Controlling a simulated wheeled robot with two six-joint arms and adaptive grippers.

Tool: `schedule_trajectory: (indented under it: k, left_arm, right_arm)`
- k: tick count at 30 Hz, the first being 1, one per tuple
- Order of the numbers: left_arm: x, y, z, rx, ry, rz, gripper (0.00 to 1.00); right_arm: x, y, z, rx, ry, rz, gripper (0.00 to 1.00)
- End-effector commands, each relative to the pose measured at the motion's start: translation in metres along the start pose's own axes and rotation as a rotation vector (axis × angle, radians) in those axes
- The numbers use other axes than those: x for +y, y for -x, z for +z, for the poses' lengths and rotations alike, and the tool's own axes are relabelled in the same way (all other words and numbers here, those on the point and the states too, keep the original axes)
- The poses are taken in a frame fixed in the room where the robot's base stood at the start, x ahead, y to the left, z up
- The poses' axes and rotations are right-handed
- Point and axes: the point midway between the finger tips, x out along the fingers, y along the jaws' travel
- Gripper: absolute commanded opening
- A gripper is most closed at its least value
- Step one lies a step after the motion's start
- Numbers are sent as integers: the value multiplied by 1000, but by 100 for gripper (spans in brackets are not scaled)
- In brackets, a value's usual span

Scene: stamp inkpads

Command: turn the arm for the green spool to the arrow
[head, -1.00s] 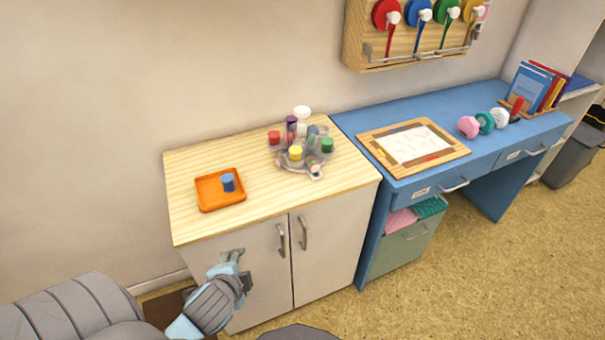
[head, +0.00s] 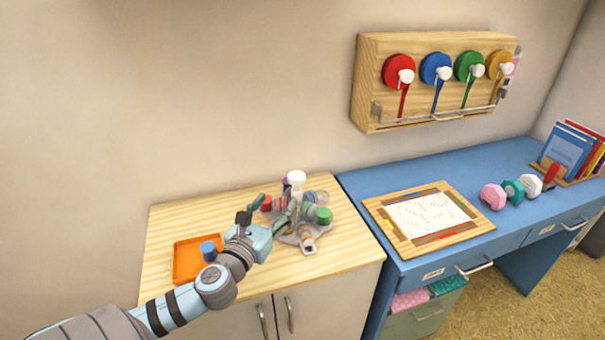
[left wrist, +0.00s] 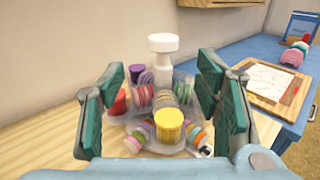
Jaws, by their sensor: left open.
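A carousel (head: 289,238) stands on the wooden cabinet top, with a white-topped post (head: 297,180) and several arms bearing stacks of coloured discs. A green cap (head: 324,216) is on its right side in the head view, a red cap (head: 266,203) on its left. In the left wrist view a yellow cap (left wrist: 169,125) faces me, with the white post (left wrist: 163,58) behind. My left gripper (head: 275,212) is open at the carousel's front left; its fingers (left wrist: 162,85) spread either side of the yellow-capped stack. I cannot make out an arrow. My right gripper is not in view.
A wall rack (head: 437,45) holds red, blue, green (head: 468,66) and yellow spools. An orange tray (head: 188,262) with a blue cylinder (head: 208,251) lies left of the carousel. A blue desk (head: 372,183) with a framed sheet (head: 426,216) adjoins at right. The cabinet's back left is clear.

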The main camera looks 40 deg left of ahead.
Motion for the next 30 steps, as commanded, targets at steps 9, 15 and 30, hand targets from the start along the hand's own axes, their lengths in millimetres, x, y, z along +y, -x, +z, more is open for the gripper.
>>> schedule_trajectory:
  k: [9, 15, 30]
  left_arm:
    - [-5, -93, 0, -1, 13, -5, 58]
    - [-4, -121, 0, 1, 11, -5, 58]
    - [-3, -125, 0, 1, 7, -4, 29]
  right_arm:
    - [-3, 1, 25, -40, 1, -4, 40]
    - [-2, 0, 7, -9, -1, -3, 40]
    - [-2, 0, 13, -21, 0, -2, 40]
